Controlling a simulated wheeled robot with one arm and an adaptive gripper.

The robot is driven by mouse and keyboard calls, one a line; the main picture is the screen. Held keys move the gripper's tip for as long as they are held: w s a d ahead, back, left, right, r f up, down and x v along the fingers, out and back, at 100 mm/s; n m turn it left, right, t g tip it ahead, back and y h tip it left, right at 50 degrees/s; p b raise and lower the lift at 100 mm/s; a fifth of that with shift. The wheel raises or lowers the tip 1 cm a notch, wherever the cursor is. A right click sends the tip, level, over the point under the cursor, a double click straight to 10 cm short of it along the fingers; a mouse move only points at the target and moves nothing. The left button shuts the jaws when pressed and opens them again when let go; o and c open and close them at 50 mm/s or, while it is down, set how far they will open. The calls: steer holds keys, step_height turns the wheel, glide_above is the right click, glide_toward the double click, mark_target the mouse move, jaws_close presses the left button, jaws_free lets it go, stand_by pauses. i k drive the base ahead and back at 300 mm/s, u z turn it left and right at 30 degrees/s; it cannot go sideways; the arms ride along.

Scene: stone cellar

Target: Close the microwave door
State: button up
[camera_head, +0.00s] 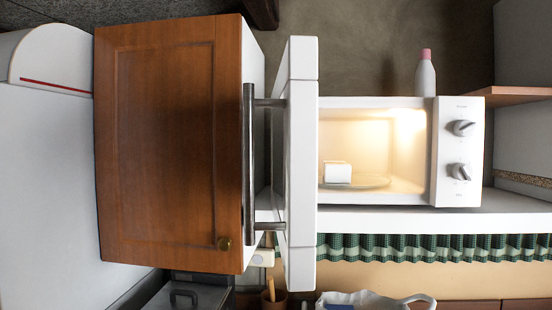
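The white microwave (458,104) stands on a white shelf right of centre, its lit inside in view. Its door (302,165) is open and swung out toward me on the left side, seen nearly edge-on. A long metal handle (249,165) is on the door's left side, in front of the wooden cabinet's edge. A small white mug-like object (337,173) sits on the round plate (368,181) inside. My gripper is not in view.
A brown wooden cabinet (165,140) with a round knob is close left of the door. A white bottle with a pink cap (425,78) shows above the microwave. A green checked curtain (440,247) hangs below the shelf (505,215). The space in front of the microwave opening looks clear.

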mark_target(293, 102)
steer(key=k, duration=0.9)
steer(key=u, duration=0.75)
steer(key=i, duration=1)
steer(key=u, duration=0.05)
steer(key=k, duration=0.55)
steer(key=u, duration=1.45)
steer(key=i, duration=0.75)
steer(key=z, duration=0.2)
